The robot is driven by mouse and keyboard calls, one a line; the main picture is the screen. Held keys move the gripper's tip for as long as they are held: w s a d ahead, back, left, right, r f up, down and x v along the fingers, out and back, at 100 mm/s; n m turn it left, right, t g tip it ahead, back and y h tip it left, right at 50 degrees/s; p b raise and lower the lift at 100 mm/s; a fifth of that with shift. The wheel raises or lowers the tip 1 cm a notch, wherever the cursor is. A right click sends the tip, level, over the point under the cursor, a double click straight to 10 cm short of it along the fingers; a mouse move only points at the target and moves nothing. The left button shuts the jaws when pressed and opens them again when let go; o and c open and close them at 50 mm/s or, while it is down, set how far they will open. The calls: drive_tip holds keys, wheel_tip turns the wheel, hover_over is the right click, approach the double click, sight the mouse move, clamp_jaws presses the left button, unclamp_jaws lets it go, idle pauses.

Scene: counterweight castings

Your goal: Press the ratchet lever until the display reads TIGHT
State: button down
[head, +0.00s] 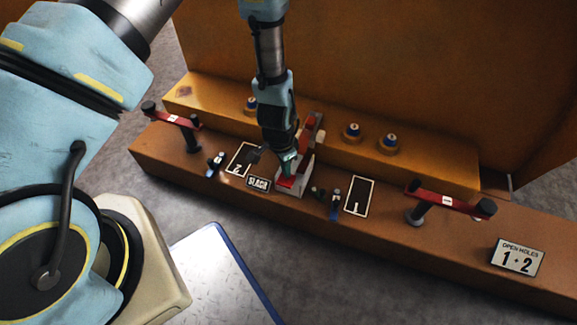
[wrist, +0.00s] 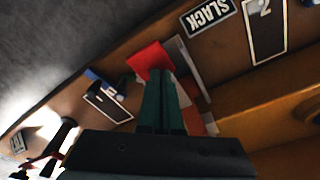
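The ratchet (head: 306,160), a grey body with red parts, stands on the brown beam in the middle of the head view. Its red lever end (wrist: 150,58) shows in the wrist view just beyond my fingertips. The display (head: 258,184) beside it reads SLACK; it also shows in the wrist view (wrist: 209,14). My gripper (head: 288,168) points down over the lever, its green fingers together with nothing visible between them. In the wrist view the fingertips (wrist: 160,74) overlap the red lever end; I cannot tell whether they touch it. My gripper hides part of the ratchet.
Red bars with black knobs stand left (head: 180,120) and right (head: 450,198) on the beam (head: 385,235). Small blue-topped fittings (head: 334,205) and black numbered plates (head: 359,195) flank the ratchet. A sign (head: 517,258) reads OPEN HOLES 1·2. A tall orange-brown wall (head: 400,70) rises behind.

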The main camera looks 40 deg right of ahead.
sight(278, 179)
drive_tip(key=shift+w+a+r+p, duration=0.1)
drive_tip(key=shift+a+r+p, duration=0.15)
drive_tip(key=shift+a+p, duration=0.25)
drive_tip(key=shift+a+r+p, duration=0.25)
drive_tip(key=shift+a, duration=0.8)
wheel_tip(278, 179, up, 11)
drive_tip(key=a+p, duration=0.1)
drive_tip(key=p, duration=0.1)
drive_tip(key=shift+f, duration=0.15)
